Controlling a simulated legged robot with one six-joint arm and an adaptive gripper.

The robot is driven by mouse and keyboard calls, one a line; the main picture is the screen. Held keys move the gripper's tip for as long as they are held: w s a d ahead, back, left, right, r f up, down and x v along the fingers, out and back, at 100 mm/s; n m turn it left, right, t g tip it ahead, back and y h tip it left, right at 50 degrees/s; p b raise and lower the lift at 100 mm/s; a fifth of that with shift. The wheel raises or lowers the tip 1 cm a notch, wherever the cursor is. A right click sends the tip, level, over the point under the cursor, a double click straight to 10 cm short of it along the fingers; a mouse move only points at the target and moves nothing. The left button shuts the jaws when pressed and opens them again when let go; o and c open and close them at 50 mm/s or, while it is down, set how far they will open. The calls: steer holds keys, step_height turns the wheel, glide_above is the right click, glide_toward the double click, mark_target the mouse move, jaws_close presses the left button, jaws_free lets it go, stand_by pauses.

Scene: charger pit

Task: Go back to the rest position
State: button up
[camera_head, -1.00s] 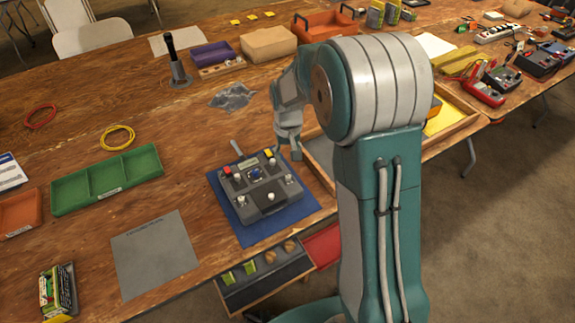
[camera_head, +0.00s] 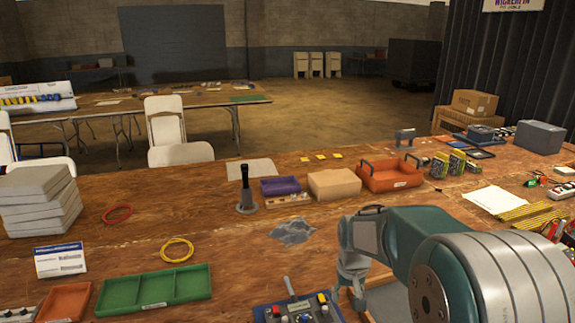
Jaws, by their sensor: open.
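My gripper (camera_head: 352,289) hangs above the wooden table (camera_head: 150,245) near the bottom of the view, fingers pointing down. It looks empty and open. My arm fills the lower right corner and hides the table behind it. No rest position is marked in view.
A green divided tray (camera_head: 155,287) and a yellow cable ring (camera_head: 177,250) lie to the left. A black-handled tool (camera_head: 246,185), a tan block (camera_head: 334,184) and an orange tray (camera_head: 392,177) stand farther back. Grey boxes (camera_head: 40,203) are stacked at far left.

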steer(key=s+r+t, duration=0.2)
steer(key=s+r, duration=0.4)
steer(key=s, duration=0.5)
steer(key=s+r+t, duration=0.3)
steer(key=s+r, duration=0.4)
steer(key=s, duration=0.5)
steer(key=shift+s+d+r, duration=0.2)
